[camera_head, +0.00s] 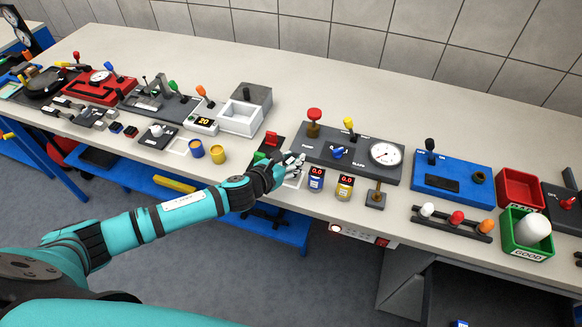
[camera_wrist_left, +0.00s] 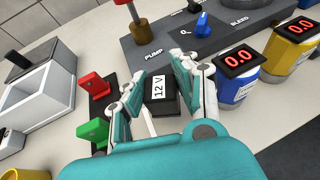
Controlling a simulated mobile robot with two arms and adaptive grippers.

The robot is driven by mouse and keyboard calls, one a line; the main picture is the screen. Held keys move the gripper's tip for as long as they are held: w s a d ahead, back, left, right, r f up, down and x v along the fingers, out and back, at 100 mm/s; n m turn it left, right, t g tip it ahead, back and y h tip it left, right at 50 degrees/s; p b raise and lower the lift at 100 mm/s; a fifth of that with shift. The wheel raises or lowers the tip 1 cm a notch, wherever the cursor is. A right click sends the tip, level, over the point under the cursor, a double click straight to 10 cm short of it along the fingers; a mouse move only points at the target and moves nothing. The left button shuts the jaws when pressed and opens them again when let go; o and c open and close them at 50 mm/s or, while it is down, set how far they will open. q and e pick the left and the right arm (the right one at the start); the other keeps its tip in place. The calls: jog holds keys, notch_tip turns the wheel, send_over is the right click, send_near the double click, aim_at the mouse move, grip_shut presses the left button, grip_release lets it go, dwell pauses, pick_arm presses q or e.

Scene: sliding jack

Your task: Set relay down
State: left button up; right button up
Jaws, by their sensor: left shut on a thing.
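My left gripper (camera_head: 292,163) is at the front of the bench, just left of the two small meters. In the left wrist view its two fingers (camera_wrist_left: 160,72) are closed on a black box-shaped relay (camera_wrist_left: 160,90) with a white "12 V" label. The relay is mostly hidden by the hand in the head view. A pale marked outline (camera_head: 295,180) shows on the bench top by the hand. I cannot tell whether the relay touches the bench. My right gripper is not in view.
A black base with red and green switches (camera_wrist_left: 95,85) stands close left of the hand. The blue meter (camera_head: 316,180) and yellow meter (camera_head: 344,187) stand close right. The grey pump panel (camera_head: 350,150) is behind. Yellow and blue cups (camera_head: 217,154) are further left.

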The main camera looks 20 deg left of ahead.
pick_arm(q)
notch_tip(320, 180, down, 3)
jog(key=shift+s+r, duration=0.1)
jog(key=shift+f, duration=0.25)
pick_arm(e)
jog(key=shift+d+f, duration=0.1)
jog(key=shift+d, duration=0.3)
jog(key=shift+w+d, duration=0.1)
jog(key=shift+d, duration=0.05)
pick_arm(q)
jog(key=shift+f, duration=0.15)
jog(key=o, duration=1.1)
jog(key=shift+c, duration=0.2)
